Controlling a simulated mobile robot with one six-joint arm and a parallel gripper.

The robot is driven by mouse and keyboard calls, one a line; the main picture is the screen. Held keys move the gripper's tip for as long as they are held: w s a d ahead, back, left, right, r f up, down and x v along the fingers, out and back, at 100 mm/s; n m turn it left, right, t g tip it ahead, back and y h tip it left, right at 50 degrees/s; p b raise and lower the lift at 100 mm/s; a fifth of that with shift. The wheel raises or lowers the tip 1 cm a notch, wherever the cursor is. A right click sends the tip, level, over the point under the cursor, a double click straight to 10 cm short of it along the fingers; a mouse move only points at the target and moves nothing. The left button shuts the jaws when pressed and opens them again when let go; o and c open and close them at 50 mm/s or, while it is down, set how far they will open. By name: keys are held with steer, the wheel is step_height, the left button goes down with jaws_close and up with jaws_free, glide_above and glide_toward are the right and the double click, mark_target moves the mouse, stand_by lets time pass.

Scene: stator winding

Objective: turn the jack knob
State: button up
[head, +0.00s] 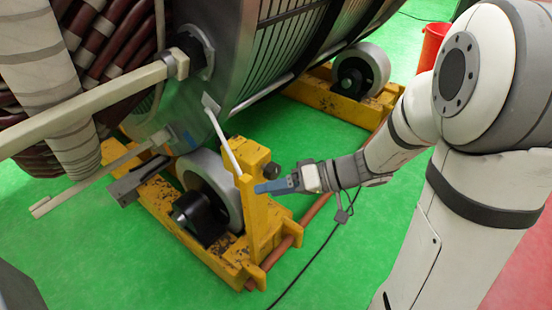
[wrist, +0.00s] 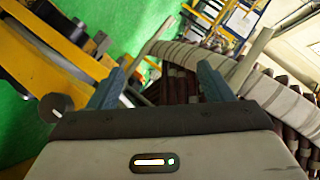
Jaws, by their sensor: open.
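The jack knob (head: 272,170) is a small dark round knob at the top of the yellow post (head: 250,215) of the roller stand. In the wrist view what looks like the same knob (wrist: 54,107) shows at the left, outside the left finger. My gripper (head: 262,187) is beside the post top, just below the knob in the head view. In the wrist view my gripper (wrist: 161,68) has its blue fingers wide apart with nothing between them. I cannot tell whether a finger touches the post.
The large stator (head: 215,90) rests above the yellow stand with its grey roller (head: 212,185). A second roller (head: 362,70) stands behind. A pale bar (head: 222,138) leans near the post. A cable (head: 318,250) crosses the green floor. A red bucket (head: 432,45) is at the back right.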

steer(key=w+f+t+y+b, duration=0.2)
steer(key=w+f+t+b, duration=0.2)
steer(key=w+f, duration=0.25)
steer(key=m+t+h+b, duration=0.1)
steer(key=t+b, duration=0.3)
steer(key=t, duration=0.3)
glide_toward(276, 173)
steer(key=x, duration=1.1)
steer(key=shift+w, duration=0.1)
steer(key=shift+c, duration=0.5)
